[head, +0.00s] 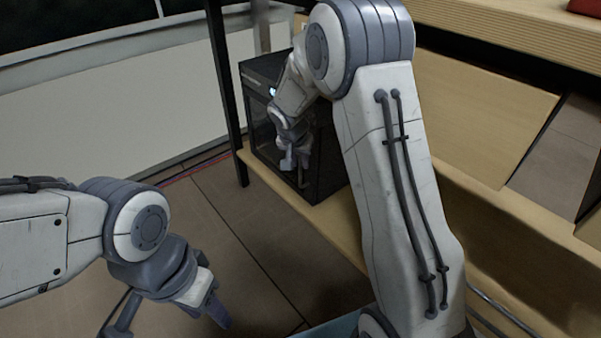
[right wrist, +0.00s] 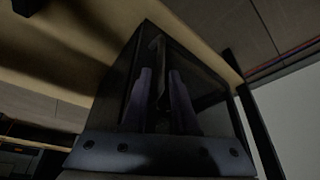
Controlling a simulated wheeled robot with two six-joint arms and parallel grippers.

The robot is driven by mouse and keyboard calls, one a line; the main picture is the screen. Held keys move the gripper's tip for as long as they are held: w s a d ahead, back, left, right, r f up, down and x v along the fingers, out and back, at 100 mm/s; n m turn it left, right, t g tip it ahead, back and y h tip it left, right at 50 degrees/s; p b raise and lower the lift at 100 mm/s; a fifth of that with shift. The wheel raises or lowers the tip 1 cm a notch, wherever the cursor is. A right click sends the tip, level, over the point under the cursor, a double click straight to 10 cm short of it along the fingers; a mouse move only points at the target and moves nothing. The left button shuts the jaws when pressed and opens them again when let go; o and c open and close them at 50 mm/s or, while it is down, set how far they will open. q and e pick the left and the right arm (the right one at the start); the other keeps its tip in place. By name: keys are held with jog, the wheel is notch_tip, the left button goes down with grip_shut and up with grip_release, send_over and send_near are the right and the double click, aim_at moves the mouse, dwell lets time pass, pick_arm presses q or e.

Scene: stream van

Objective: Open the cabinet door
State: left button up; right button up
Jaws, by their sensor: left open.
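The cabinet (head: 265,72) is a black box with a dark glass door, standing on the lower wooden shelf. Its door also fills the middle of the right wrist view (right wrist: 215,92). My right gripper (head: 295,160) is at the front of the door. In the right wrist view its two fingers (right wrist: 160,85) are apart, with a dark upright handle (right wrist: 158,55) between them. Whether they touch the handle is too dark to tell. The door looks closed. My left gripper (head: 213,306) is open and empty, low over the floor at the left, away from the cabinet.
The wooden shelf (head: 330,213) runs under the cabinet, with a dark upright post (head: 228,100) at its left. A wooden counter (head: 500,28) is at the upper right. Tiled floor (head: 240,235) lies open before the shelf. My right arm hides part of the cabinet.

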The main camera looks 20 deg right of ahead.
aim_at(300, 164)
jog(key=shift+b+x, duration=0.5)
jog(key=shift+x, duration=1.05)
grip_shut()
